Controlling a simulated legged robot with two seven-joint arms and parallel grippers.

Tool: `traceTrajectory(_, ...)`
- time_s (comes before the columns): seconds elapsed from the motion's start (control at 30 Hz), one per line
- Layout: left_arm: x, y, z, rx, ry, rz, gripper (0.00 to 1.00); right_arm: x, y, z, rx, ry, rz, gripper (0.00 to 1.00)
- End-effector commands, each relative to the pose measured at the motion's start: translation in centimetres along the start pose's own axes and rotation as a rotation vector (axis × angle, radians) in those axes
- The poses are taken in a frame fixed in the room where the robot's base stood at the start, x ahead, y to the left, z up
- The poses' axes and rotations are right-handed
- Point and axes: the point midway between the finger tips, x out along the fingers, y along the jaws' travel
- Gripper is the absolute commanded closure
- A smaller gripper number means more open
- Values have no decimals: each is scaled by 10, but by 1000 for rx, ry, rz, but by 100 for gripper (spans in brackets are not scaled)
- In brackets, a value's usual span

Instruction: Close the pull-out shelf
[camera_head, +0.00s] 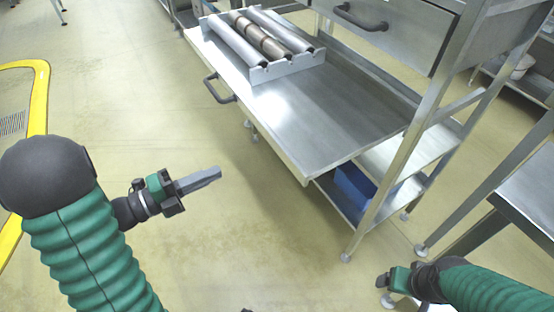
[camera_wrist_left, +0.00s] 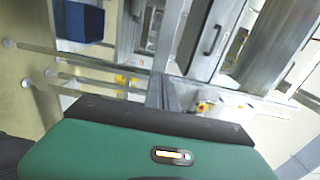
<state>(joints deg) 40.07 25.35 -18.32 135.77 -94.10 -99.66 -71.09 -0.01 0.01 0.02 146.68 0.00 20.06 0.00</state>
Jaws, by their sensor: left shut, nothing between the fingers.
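The pull-out shelf (camera_head: 325,120) is a flat metal board that sticks out from the steel workbench frame in the head view. A dark handle (camera_head: 219,88) is on its front edge, at the left. A rack of rolls (camera_head: 288,68) rests on the shelf's far left part. My left gripper (camera_head: 217,173) is shut and empty, in front of the shelf, below the handle in the picture and apart from both. My right gripper (camera_head: 384,282) is low at the right, away from the shelf; its fingers are too small to read.
A drawer (camera_head: 395,38) with its own handle (camera_head: 360,18) is above the shelf. A blue bin (camera_head: 354,186) sits on a lower shelf; it also shows in the left wrist view (camera_wrist_left: 82,22). Another metal table (camera_head: 530,195) stands at right.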

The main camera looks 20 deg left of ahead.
Motion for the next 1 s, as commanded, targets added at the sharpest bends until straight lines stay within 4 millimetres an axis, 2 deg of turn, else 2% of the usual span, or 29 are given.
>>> traceTrajectory(0.17,29,-3,-4,2,9,1,100,1,0,0,0,1,0,21)
traceTrajectory(0.6,118,0,0,-3,5,-1,100,17,0,4,0,0,0,21)
traceTrajectory(0.8,138,-2,0,-4,2,-1,100,20,0,4,0,0,0,21)
traceTrajectory(1.0,139,-2,1,-5,1,-1,100,19,0,4,1,0,0,21)
